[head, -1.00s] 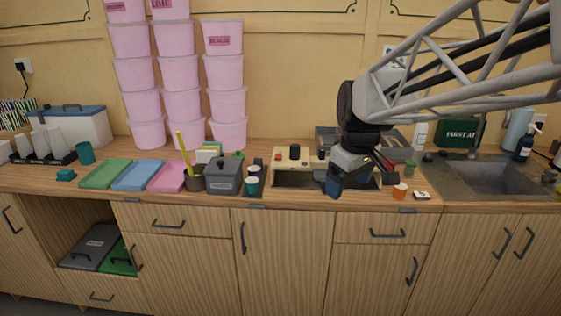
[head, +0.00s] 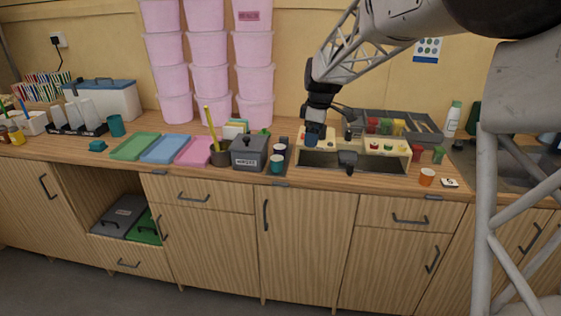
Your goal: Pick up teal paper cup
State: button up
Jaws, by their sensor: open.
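A small teal paper cup (head: 277,164) stands near the counter's front edge, just right of a dark grey lidded box. It is the front one of a short row, with a dark cup (head: 279,150) close behind it. My gripper (head: 330,134) is open and hangs over the left part of a cream stand, to the right of the teal cup and somewhat higher. It is apart from the cup, and nothing is seen between its fingers. A larger teal tumbler (head: 116,126) stands far left.
The grey box (head: 249,152) stands close left of the cup. The cream stand (head: 401,159) is right of it. An orange cup (head: 427,177) and a small white card (head: 450,183) lie farther right. Pink tubs (head: 254,82) are stacked behind. The front edge strip is narrow.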

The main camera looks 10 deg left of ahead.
aim_at(277, 158)
jog(key=w+a+f+n, duration=0.2)
jog(key=w+a+f, duration=0.1)
jog(key=w+a, duration=0.1)
jog(key=w+a+f+n, duration=0.2)
jog(key=w+a+f, duration=0.1)
jog(key=w+a, duration=0.1)
jog(key=w+a+f+n+g, duration=0.1)
jog(key=w+a+f, duration=0.3)
jog(key=shift+a+f+n, duration=0.1)
jog(key=shift+a+n, duration=0.15)
jog(key=shift+n, duration=0.15)
jog(key=shift+f, duration=0.15)
jog(key=shift+s+a+f, duration=0.1)
jog(key=shift+f, duration=1.05)
jog(key=shift+f, duration=0.15)
jog(key=shift+s+a+f, duration=0.15)
jog(key=shift+s+f, duration=0.05)
jog(key=shift+f, duration=1.05)
jog(key=shift+s+a+f, duration=0.15)
jog(key=shift+f, duration=1.05)
jog(key=shift+c, duration=0.5)
jog(key=c, duration=0.9)
